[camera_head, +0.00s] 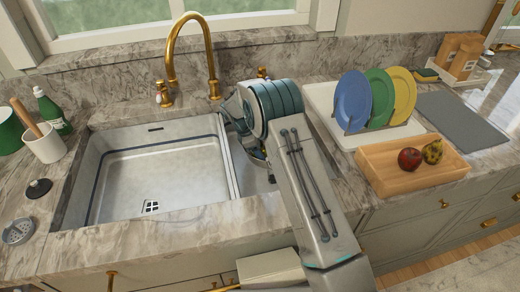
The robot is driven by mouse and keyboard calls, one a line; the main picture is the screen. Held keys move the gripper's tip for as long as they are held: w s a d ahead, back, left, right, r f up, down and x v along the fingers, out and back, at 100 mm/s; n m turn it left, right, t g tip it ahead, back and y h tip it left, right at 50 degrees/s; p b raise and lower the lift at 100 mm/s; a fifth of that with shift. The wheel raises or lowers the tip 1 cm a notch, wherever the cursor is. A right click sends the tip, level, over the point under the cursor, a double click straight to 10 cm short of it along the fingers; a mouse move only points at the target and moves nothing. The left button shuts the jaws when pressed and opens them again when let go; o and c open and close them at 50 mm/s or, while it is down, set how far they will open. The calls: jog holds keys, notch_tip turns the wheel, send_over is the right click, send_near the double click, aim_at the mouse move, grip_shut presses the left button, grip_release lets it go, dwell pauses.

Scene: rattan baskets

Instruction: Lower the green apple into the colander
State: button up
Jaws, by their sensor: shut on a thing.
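My arm reaches over the right part of the sink. Its wrist end hangs over the narrow right basin (254,180). My own arm hides the gripper's fingers, so I cannot see what is between them. I see no green apple in this view. I cannot make out a colander; much of the right basin is hidden behind my arm.
The wide left basin (160,180) is empty. A gold faucet (172,60) rises behind it. On the right are a wooden tray (385,182) with a red apple (410,159) and a pear (433,151), and a rack with blue, green and yellow plates (379,97).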

jog(key=shift+f, duration=0.55)
jog(key=o, duration=1.1)
